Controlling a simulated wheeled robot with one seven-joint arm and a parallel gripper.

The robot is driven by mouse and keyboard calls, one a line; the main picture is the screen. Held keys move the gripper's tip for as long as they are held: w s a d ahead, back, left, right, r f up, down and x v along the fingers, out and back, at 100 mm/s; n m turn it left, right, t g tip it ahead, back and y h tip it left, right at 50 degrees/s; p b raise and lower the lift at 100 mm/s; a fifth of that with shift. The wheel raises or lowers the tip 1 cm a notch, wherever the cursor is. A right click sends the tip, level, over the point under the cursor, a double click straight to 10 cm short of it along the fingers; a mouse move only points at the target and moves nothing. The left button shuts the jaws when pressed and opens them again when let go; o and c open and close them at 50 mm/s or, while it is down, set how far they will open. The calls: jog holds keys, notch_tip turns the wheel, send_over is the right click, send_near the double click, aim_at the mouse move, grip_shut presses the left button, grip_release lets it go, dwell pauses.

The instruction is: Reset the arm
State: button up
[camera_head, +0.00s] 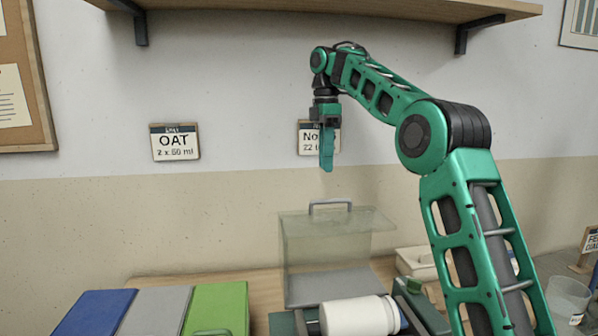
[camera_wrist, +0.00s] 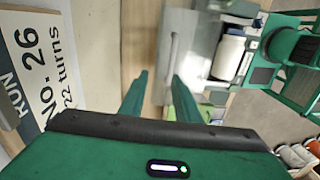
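My green arm is raised over the bench and bends at the elbow, its wrist pointing down. My gripper (camera_head: 326,165) hangs in the air in front of the wall, above the clear box (camera_head: 330,240). In the wrist view, the two green fingers of my gripper (camera_wrist: 160,77) stand apart with nothing between them. A white jar (camera_head: 360,316) lies on its side at the bottom of the head view, well below my gripper. The white jar also shows in the wrist view (camera_wrist: 229,58).
A wooden shelf (camera_head: 330,8) on black brackets runs overhead. An OAT card (camera_head: 175,142) and a second card, partly hidden by my gripper, hang on the wall. Blue (camera_head: 95,312), grey (camera_head: 155,310) and green (camera_head: 216,306) panels lie left. A clear beaker (camera_head: 567,300) stands right.

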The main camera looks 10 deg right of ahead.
jog(key=s+d+f+m, duration=0.4)
jog(key=s+d+m, duration=0.25)
jog(key=s, duration=0.45)
jog(key=s+d+f+m, duration=0.4)
jog(key=s+d+m, duration=0.25)
jog(key=s, duration=0.45)
jog(key=s+d+f+m, duration=0.2)
jog(key=s+f+m, duration=0.3)
jog(key=s+f, duration=0.3)
jog(key=s+d+f+m, duration=0.1)
jog(key=s+f+m, duration=0.4)
jog(key=s, duration=1.2)
notch_tip(320, 180, down, 3)
jog(key=shift+s+d+f+m+t, duration=0.2)
jog(key=shift+d+m+t, duration=0.1)
jog(key=shift+d+t, duration=0.1)
jog(key=shift+w, duration=0.2)
jog(key=shift+w+f, duration=0.2)
jog(key=shift+w, duration=0.3)
